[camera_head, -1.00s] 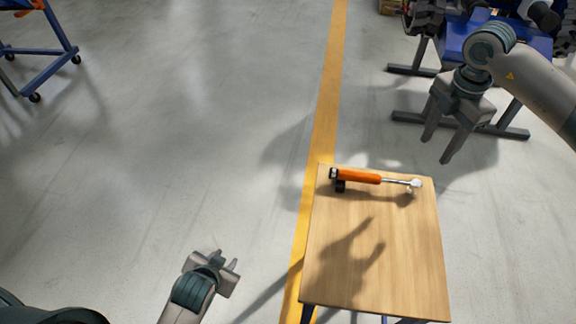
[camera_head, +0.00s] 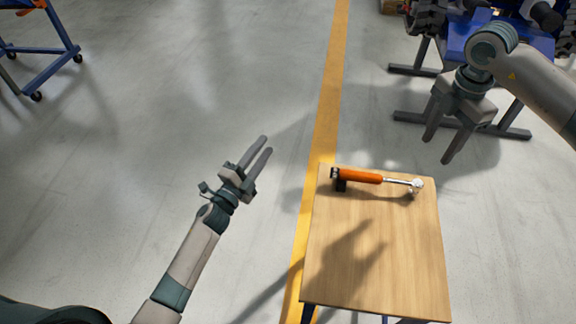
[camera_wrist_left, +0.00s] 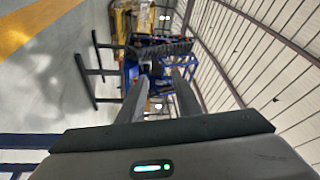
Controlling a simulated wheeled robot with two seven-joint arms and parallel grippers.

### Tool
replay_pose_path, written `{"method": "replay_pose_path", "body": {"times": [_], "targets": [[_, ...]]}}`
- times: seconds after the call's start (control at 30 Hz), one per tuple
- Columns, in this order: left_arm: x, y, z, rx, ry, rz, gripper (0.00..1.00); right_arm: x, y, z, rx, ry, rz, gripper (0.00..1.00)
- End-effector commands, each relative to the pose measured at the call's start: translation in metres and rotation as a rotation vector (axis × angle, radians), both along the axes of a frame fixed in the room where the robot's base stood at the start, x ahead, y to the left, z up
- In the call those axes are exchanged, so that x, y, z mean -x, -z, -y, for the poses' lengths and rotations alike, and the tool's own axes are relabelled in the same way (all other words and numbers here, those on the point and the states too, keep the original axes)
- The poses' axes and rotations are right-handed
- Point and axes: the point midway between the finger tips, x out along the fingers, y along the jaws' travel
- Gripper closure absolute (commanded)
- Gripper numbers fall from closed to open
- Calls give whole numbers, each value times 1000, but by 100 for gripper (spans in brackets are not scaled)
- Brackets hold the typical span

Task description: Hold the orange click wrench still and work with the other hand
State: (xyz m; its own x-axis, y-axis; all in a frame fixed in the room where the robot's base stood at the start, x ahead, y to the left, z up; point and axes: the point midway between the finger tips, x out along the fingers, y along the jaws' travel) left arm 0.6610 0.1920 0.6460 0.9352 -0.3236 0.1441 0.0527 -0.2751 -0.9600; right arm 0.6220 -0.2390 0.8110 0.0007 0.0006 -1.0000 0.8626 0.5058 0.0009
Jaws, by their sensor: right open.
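The orange click wrench (camera_head: 360,176) lies across the far part of a small wooden table (camera_head: 380,260), its orange handle to the left and its silver shaft and head to the right. It seems raised a little, with a dark block (camera_head: 341,186) under the handle end. My left gripper (camera_head: 267,144) is open and empty, over the floor left of the table and apart from the wrench. Its two spread fingers also show in the left wrist view (camera_wrist_left: 158,75), with no wrench visible there. My right gripper (camera_head: 437,149) is open and empty, up and right of the wrench head.
A blue stand with a dark tracked carrier (camera_head: 460,45) is at the back right, its grey feet on the floor. A blue wheeled frame (camera_head: 62,40) stands at the far left. A yellow line (camera_head: 328,90) runs along the floor. The floor left of the table is clear.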

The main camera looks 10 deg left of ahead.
Motion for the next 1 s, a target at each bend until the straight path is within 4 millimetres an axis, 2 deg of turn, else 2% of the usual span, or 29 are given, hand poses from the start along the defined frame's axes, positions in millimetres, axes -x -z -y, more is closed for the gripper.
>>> {"method": "replay_pose_path", "body": {"times": [0.2,0.53,0.73,1.0], "targets": [[-16,-18,35,-188,201,183,69,0,0,0,0,0,0,53],[-9,-19,79,-438,544,417,69,0,0,0,0,0,0,53],[7,-11,91,-554,770,531,69,0,0,0,0,0,0,53],[30,1,87,-633,1013,627,69,0,0,0,0,0,0,53]]}}
